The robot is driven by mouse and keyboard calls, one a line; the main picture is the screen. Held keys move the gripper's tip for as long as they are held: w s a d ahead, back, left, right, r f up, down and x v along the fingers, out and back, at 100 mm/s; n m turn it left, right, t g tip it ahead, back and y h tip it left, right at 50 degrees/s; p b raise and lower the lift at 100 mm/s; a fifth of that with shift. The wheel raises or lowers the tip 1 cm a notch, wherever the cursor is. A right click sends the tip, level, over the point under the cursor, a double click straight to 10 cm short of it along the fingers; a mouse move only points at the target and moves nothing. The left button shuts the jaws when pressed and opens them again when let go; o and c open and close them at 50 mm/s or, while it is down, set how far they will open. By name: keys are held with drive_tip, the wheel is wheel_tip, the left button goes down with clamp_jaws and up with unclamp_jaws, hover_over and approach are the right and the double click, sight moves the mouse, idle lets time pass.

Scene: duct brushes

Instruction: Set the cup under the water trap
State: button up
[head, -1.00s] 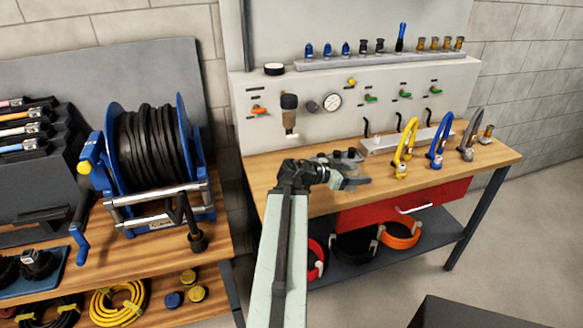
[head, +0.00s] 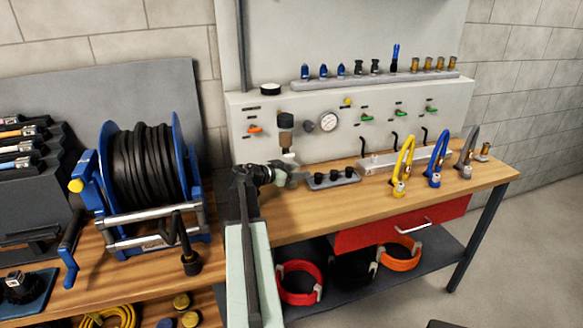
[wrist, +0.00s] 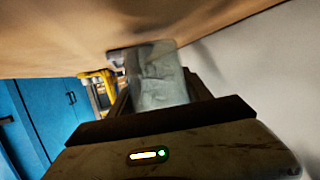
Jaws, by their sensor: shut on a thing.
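The water trap (head: 286,138) hangs on the front of the pale panel at the left end of the bench, with a dark top, a brownish bowl and a white lower end. My gripper (head: 291,178) is low over the bench top, just below the trap. In the wrist view, my gripper (wrist: 160,98) is shut on a pale grey cup (wrist: 157,78). The cup is hard to make out in the head view, where the gripper largely hides it. I cannot tell whether it touches the bench.
A dark tray with black fittings (head: 332,178) stands close to the right of my gripper. A gauge (head: 328,122) and valves are on the panel. Yellow (head: 402,165) and blue (head: 438,160) hoses stand further right. A hose reel (head: 145,180) is on the left bench.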

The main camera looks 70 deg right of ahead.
sight(291, 166)
drive_tip(key=shift+w+d, duration=0.8)
drive_tip(key=shift+d, duration=0.25)
drive_tip(key=shift+w+d, duration=1)
drive_tip(key=shift+d, duration=0.25)
drive_tip(key=shift+f+b, duration=0.9)
drive_tip(key=shift+a+r, duration=0.1)
drive_tip(key=shift+r, duration=0.05)
drive_tip(key=o, duration=1.3)
drive_tip(key=shift+o, duration=0.2)
